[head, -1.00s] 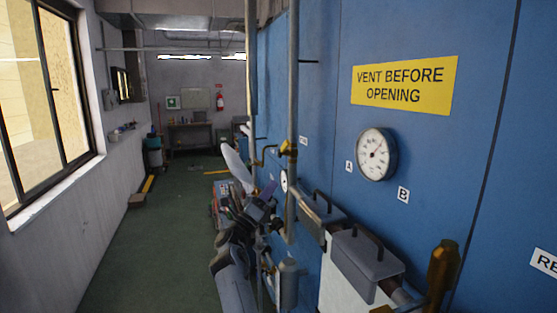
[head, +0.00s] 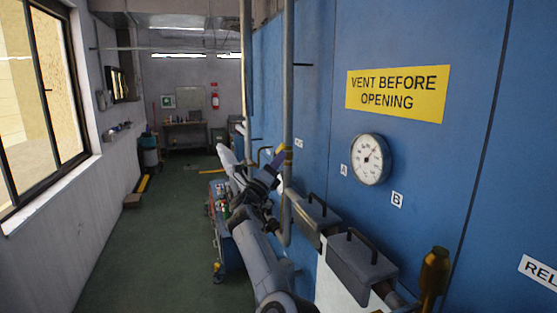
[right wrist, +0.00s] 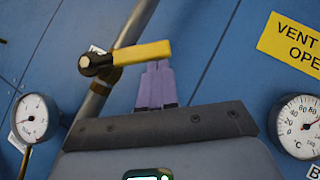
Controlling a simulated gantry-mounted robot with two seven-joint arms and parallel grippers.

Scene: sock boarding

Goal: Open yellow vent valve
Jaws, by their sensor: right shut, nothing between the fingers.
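The yellow vent valve handle (head: 285,149) is on a grey vertical pipe beside the blue wall. In the right wrist view the yellow lever (right wrist: 142,55) sticks out to the right from a dark, round valve end, crosswise to the pipe. My right gripper (head: 274,161) is up at the valve. Its purple fingers (right wrist: 155,88) are shut together with nothing between them. Their tips are at the lower edge of the lever, seemingly touching it, though contact is hard to confirm. My left gripper is not in view.
A dial gauge (head: 370,160) and a yellow "VENT BEFORE OPENING" sign (head: 398,92) are on the blue wall. Grey handled boxes (head: 361,264) and a brass fitting (head: 434,275) jut out below. Another gauge (right wrist: 32,118) is left of the fingers.

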